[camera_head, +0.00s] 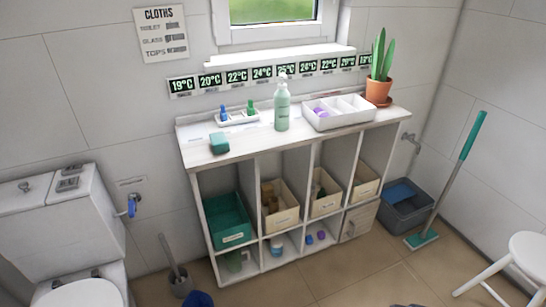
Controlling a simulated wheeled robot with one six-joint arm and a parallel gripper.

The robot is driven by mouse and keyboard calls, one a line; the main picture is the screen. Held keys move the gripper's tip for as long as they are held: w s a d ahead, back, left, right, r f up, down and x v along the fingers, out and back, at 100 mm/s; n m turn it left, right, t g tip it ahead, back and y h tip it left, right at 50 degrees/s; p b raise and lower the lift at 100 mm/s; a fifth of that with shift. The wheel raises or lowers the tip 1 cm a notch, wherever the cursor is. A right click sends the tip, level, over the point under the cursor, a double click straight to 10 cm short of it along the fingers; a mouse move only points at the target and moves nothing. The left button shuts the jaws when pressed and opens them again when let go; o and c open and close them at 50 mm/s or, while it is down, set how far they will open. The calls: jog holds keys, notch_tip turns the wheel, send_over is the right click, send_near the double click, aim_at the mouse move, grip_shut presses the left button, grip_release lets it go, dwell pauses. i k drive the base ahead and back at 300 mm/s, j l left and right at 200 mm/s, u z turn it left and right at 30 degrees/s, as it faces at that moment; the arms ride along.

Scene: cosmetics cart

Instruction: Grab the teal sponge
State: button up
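The teal sponge (219,143) is a small block lying on the left part of the white shelf unit's top (245,146), near its front edge. Nothing covers it and nothing touches it from above. My gripper is not in view.
Behind the sponge stands a small white tray (239,121) with a blue and a green item. To the right are a green pump bottle (282,108), a white divided box (345,118) and a potted plant (378,89). Bins fill the shelves below. A toilet (70,240) stands left; a stool (525,250) right.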

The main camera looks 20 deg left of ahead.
aim_at(220, 144)
jog(key=u, duration=1.3)
